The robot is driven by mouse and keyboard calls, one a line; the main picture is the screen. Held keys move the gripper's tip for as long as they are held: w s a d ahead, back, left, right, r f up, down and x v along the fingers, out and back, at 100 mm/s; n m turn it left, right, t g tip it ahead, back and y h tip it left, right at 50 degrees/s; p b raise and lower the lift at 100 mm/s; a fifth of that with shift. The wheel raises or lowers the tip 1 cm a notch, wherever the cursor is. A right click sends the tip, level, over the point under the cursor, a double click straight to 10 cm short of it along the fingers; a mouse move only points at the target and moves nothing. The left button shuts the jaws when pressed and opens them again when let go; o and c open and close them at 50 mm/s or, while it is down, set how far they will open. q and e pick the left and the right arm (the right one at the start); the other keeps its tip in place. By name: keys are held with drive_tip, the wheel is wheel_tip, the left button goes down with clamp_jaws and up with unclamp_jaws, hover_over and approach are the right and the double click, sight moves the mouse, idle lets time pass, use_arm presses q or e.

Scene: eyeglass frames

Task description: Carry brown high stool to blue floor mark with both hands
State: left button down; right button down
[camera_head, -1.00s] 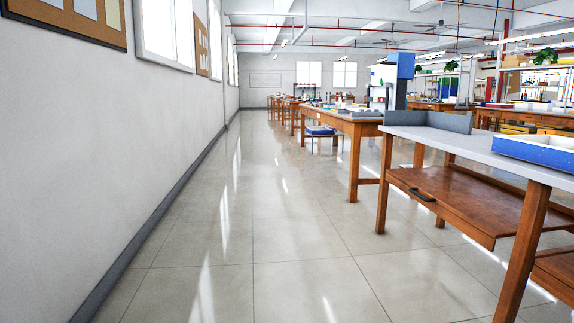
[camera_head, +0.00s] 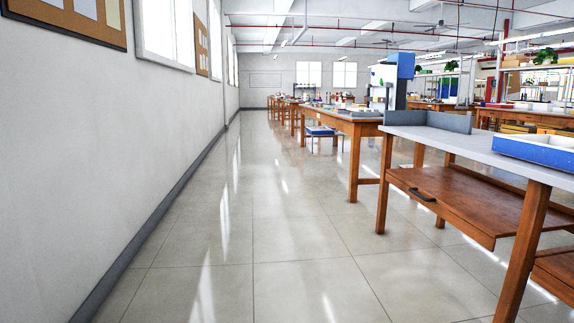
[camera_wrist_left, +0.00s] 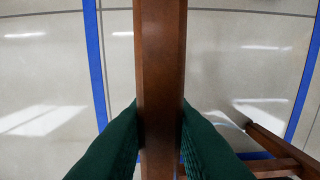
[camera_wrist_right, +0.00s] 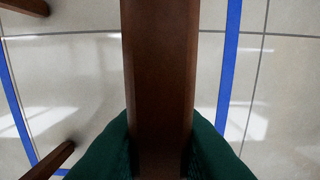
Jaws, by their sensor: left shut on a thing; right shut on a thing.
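In the left wrist view my left gripper (camera_wrist_left: 160,140) is shut on a brown wooden bar of the stool (camera_wrist_left: 160,60), its green fingers pressed on both sides. In the right wrist view my right gripper (camera_wrist_right: 158,140) is shut on another brown bar of the stool (camera_wrist_right: 158,60). Other brown stool parts show at the lower right of the left wrist view and at the left of the right wrist view. Blue lines of the floor mark show on the floor in the left wrist view (camera_wrist_left: 95,60) and the right wrist view (camera_wrist_right: 230,60). The head view shows neither gripper nor stool.
A wooden workbench (camera_head: 470,150) with a grey top stands close on the right, a blue and white tray (camera_head: 537,150) on it. More benches run back behind it. A white wall (camera_head: 90,150) borders the left. The tiled floor (camera_head: 255,220) between them is clear.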

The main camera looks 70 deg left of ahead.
use_arm(q)
drive_tip(key=shift+w+r, duration=0.1)
drive_tip(key=shift+w, duration=0.05)
use_arm(e)
drive_tip(key=shift+w+r, duration=0.1)
drive_tip(key=shift+r, duration=0.05)
use_arm(q)
drive_tip(key=c, duration=1.2)
unclamp_jaws()
drive_tip(key=shift+s+f, duration=0.2)
use_arm(e)
drive_tip(key=c, duration=1.6)
unclamp_jaws()
drive_tip(key=shift+c, duration=0.2)
drive_tip(key=o, duration=0.4)
use_arm(q)
drive_tip(key=shift+r, duration=0.1)
use_arm(e)
drive_tip(key=shift+o, duration=0.2)
wheel_tip(320, 180, up, 12)
drive_tip(key=shift+f, duration=0.25)
drive_tip(key=shift+r, duration=0.2)
use_arm(q)
wheel_tip(320, 180, up, 12)
drive_tip(key=shift+w, duration=0.15)
